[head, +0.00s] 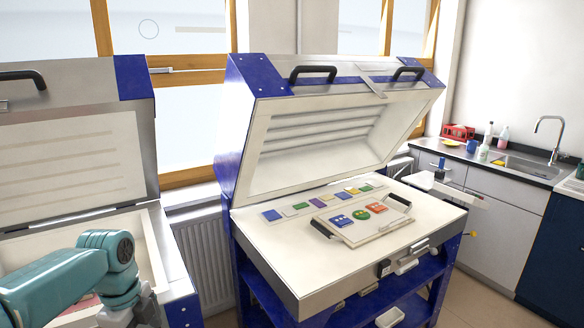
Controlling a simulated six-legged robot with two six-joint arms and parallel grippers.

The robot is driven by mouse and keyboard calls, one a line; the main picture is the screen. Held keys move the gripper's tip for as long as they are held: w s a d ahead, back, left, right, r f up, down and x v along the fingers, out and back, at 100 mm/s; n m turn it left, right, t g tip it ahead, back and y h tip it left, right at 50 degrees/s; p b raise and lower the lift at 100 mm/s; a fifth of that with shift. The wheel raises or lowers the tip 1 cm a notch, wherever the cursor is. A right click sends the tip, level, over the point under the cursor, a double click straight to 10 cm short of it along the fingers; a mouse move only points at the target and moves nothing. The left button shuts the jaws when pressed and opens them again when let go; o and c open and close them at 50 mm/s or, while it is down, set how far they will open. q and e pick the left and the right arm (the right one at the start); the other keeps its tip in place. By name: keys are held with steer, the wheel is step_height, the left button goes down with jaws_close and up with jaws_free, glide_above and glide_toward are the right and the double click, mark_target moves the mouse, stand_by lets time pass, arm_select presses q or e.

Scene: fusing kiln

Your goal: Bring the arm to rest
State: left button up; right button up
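My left arm (60,285) is teal and comes in from the lower left. It bends at the wrist over the left kiln (155,245). The grey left gripper (130,312) points down at the bottom edge of the picture, and its fingertips are hidden or cut off, so I cannot see whether it is open or holds anything. My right arm and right gripper are not in view.
The right kiln (290,265) stands open, its lid (345,130) raised. On its bed lie a row of coloured tiles (318,202) and a handled board (375,237) bearing blue, green and orange pieces. A sink counter (455,153) stands at the back right.

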arm_select(q)
steer(key=s+d+f+n+h, duration=0.1)
steer(key=s+d+f+n, duration=0.15)
steer(key=f, duration=0.45)
steer(key=s+d+f+n+h, duration=0.1)
steer(key=d+f+n, duration=0.25)
steer(key=f, duration=0.35)
steer(key=s+d+f+n, duration=0.15)
steer(key=d+f, duration=0.25)
steer(key=f, duration=0.4)
steer(key=s+d+f+n, duration=0.3)
steer(key=s+f+n, duration=0.2)
steer(key=s+n, duration=0.2)
steer(key=s+d+f+n+h, duration=0.1)
steer(key=s+d+f+n, duration=0.2)
steer(key=s+f+n, duration=0.3)
steer(key=s+n, duration=0.1)
steer(key=s, duration=0.3)
steer(key=shift+s+d+f+t+h, duration=0.2)
steer(key=shift+s+d+t+h, duration=0.05)
steer(key=shift+d+t+h, duration=0.05)
